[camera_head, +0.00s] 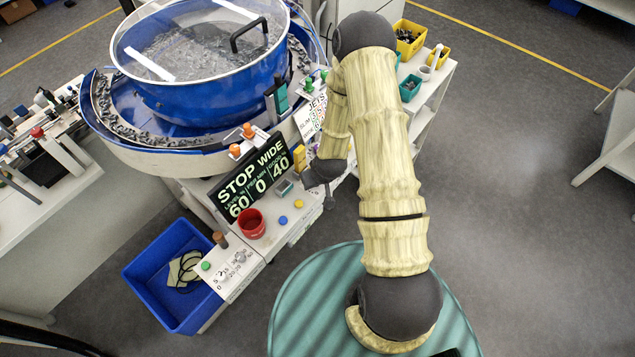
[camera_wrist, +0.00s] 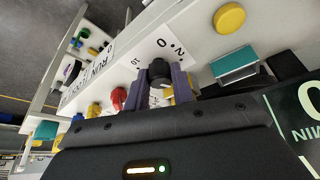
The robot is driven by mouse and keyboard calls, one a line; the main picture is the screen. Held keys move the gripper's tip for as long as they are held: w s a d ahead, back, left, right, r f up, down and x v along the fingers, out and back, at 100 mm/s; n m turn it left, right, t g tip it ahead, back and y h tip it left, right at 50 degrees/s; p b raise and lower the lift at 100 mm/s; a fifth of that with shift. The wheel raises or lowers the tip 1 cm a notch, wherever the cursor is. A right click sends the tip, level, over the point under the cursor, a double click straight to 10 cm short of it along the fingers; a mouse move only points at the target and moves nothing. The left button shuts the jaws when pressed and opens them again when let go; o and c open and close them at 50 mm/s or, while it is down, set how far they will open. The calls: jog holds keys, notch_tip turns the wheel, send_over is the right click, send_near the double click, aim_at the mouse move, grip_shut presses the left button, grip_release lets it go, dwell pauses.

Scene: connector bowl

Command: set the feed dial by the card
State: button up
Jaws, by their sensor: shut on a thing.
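In the wrist view my gripper (camera_wrist: 161,86) is shut on a black-topped dial knob (camera_wrist: 159,69). One finger is on each side of the knob. A white scale plate (camera_wrist: 172,44) with printed numbers, 0 and 2 among them, lies beside the knob; the knob's pointer mark is not clear. In the head view my gripper (camera_head: 322,178) is at the machine's front panel, and my arm hides the dial.
A dark display (camera_head: 252,178) reads STOP WIDE, 60, 0 and 40. A blue bowl (camera_head: 205,105) with a clear lid stands behind. A blue bin (camera_head: 150,272) is on the floor. The floor at right is open.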

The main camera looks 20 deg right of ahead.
jog(key=m, duration=0.1)
jog(key=m+h+b, duration=0.1)
jog(key=m, duration=0.1)
jog(key=shift+w+a+r+m, duration=0.1)
jog(key=shift+w+m, duration=0.05)
jog(key=shift+m, duration=0.15)
jog(key=shift+h, duration=0.3)
jog(key=o, duration=1)
jog(key=shift+b, duration=0.3)
jog(key=b+v, duration=0.1)
jog(key=v, duration=1.6)
jog(key=shift+r, duration=0.1)
jog(key=shift+s, duration=0.25)
